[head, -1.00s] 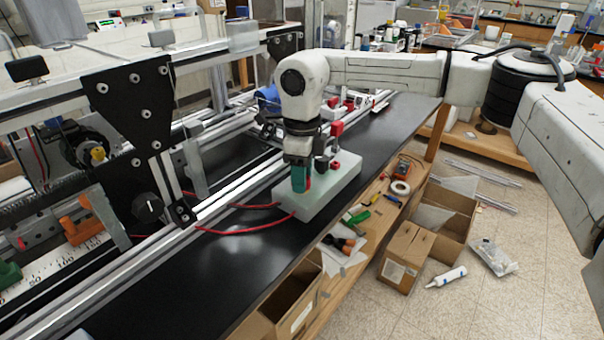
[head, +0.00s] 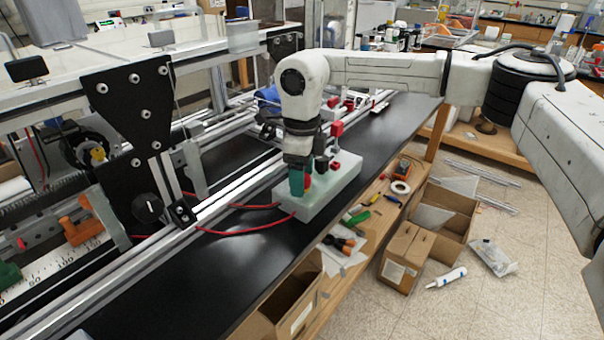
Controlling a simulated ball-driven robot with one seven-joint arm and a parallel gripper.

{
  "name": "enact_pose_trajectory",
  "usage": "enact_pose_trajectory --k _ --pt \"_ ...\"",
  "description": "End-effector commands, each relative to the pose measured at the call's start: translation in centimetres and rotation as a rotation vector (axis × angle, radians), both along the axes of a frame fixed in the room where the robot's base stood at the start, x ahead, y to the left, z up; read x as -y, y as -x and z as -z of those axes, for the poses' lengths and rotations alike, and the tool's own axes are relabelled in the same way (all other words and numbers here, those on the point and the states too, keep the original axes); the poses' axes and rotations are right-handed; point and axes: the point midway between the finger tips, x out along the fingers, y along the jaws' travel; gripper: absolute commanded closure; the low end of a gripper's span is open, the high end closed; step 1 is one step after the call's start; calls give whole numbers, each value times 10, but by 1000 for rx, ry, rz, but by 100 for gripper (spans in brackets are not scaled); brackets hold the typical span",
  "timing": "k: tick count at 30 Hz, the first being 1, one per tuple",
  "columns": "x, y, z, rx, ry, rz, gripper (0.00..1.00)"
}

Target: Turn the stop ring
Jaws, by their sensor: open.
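A pale grey-green block (head: 340,182) lies on the black bench top. A small red part (head: 308,180), perhaps the stop ring, shows on its near left half, mostly hidden by my gripper. My gripper (head: 308,182) points straight down over the block with its teal fingers apart. One finger is at the left of the red part, the other behind it at the right. The fingertips are low, close to the block's top; I cannot tell whether they touch the red part.
A dark red knob (head: 333,168) and a taller red piece (head: 336,130) stand close to the right of my gripper. Red tubing (head: 245,228) lies at the left. Aluminium rails and a black plate (head: 130,105) bound the left side. The front bench top is clear.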

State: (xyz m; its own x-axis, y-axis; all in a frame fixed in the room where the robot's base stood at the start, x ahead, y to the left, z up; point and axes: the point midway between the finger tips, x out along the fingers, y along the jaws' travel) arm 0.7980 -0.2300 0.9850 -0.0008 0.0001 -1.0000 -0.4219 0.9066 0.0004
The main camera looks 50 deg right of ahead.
Motion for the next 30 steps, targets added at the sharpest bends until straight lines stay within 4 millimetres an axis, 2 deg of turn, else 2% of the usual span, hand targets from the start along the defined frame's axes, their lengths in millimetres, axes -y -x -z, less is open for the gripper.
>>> enact_pose_trajectory --k 5,12,18,24,30 --pt "0 -1 -20 3 2 0 31" --pt "1 -1 -67 3 3 1 31" --pt "1 -1 -96 1 3 0 31" --pt "0 0 -106 0 0 0 31" --pt "0 0 -107 0 0 0 31"
